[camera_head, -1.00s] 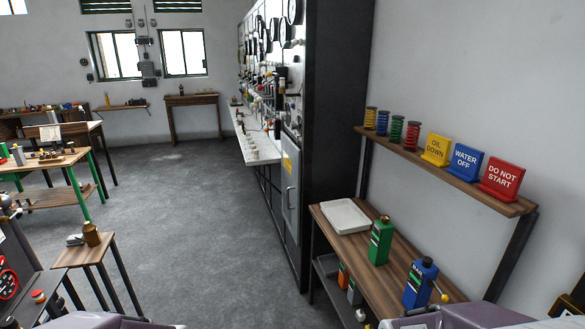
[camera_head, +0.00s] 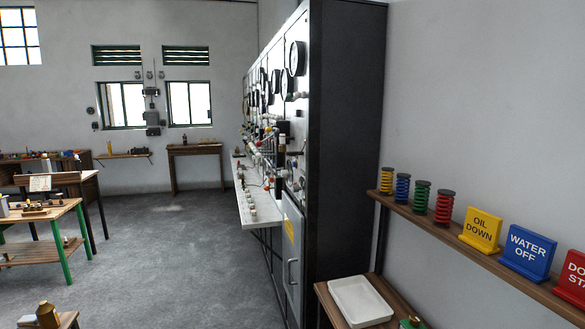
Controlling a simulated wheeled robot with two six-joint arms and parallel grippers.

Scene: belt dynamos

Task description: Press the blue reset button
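A tall grey switchboard (camera_head: 345,150) stands right of the middle, with round gauges, knobs and small switches on its pale front. A narrow white ledge (camera_head: 254,204) sticks out from that front and carries several small knobs or buttons. The front is seen at a steep angle, and I cannot make out a blue reset button on it. Neither of my grippers is in view.
A wooden shelf (camera_head: 455,248) on the right wall holds coloured springs and signs reading "OIL DOWN" (camera_head: 482,229) and "WATER OFF" (camera_head: 527,252). A white tray (camera_head: 360,300) lies on a bench below. A green-legged table (camera_head: 40,212) stands left. The middle floor (camera_head: 170,260) is clear.

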